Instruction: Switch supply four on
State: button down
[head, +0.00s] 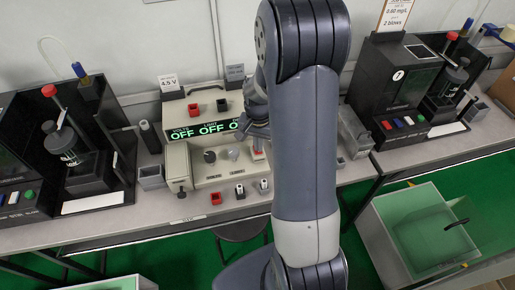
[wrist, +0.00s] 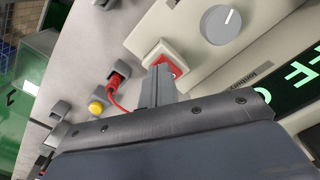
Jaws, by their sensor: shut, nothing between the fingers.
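A beige supply unit (head: 177,116) stands on the bench in the head view, with a green display (head: 205,130) reading OFF in the visible fields. Its right part is hidden behind my arm. A red switch in a pale square frame (wrist: 178,70) shows in the wrist view, beside a grey knob (wrist: 220,24). My gripper (wrist: 158,82) is shut and empty, its fingertips over the switch and covering part of it. I cannot tell whether they touch. In the head view my gripper (head: 258,148) is at the unit's right front. No supply number is readable.
A red plug with a cable (wrist: 118,78) and a yellow button (wrist: 96,106) lie near the fingers. Black testers stand at left (head: 75,160) and right (head: 390,85). A card reading 4.5 V (head: 169,82) stands atop the unit. A bin (head: 425,225) is at lower right.

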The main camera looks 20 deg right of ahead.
jog(key=shift+f+b, duration=0.45)
jog(key=shift+f, duration=0.2)
jog(key=shift+r, duration=0.15)
jog(key=shift+r+p, duration=2.65)
jog(key=shift+r, duration=0.8)
jog(key=shift+f, duration=0.15)
